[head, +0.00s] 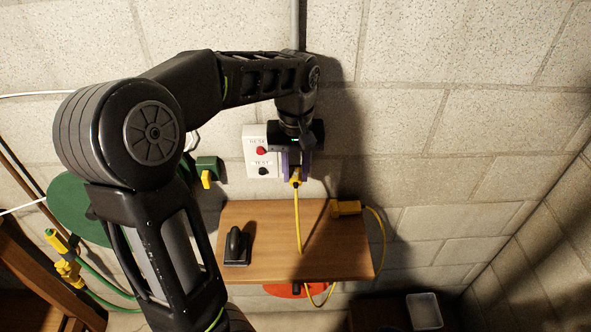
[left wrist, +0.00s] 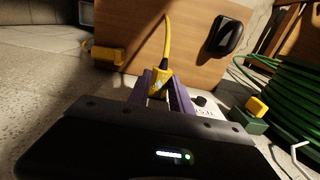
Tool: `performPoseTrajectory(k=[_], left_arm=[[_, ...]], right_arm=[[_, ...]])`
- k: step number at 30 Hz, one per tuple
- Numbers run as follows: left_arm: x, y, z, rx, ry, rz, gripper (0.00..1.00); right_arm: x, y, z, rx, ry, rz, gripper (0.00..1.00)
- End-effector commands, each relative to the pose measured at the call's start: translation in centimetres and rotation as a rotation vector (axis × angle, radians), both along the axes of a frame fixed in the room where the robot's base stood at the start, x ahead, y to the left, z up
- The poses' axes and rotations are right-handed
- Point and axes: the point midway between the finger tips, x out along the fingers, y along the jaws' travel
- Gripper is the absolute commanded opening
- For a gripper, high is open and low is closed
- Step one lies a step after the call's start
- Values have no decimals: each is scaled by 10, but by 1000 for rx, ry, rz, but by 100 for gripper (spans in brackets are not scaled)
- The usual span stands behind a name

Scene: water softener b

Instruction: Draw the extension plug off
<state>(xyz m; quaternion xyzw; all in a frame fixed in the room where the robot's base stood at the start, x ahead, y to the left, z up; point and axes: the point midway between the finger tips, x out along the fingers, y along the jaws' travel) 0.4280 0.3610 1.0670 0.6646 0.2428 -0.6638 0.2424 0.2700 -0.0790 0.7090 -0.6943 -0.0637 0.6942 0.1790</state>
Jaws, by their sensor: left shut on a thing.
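The yellow extension plug (head: 296,179) with its yellow cord is at the white wall outlet box (head: 252,155), which has a red and a black button. My left gripper (head: 296,172) is shut on the plug, its purple fingers on either side of it. In the left wrist view the yellow plug (left wrist: 159,80) sits between the purple fingertips (left wrist: 160,84). My gripper hides the plug's front end and part of the box, so I cannot tell whether the plug is seated. My right gripper is not in view.
A wooden shelf (head: 270,215) below the box holds a black object (head: 236,246) and a yellow connector block (head: 346,208). A green holder with a yellow part (head: 207,171) is on the wall to the left. A green hose (left wrist: 283,80) is coiled nearby. The wall at right is bare.

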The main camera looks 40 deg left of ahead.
Motion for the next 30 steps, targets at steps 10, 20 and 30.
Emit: performPoseTrajectory(k=[10, 20, 30], left_arm=[[-5, -5, 0, -3, 3, -2, 0], [-20, -18, 0, -3, 1, -2, 0], [-40, -34, 0, -2, 1, -2, 0]], right_arm=[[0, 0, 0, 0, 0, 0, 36], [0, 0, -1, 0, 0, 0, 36], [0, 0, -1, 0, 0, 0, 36]])
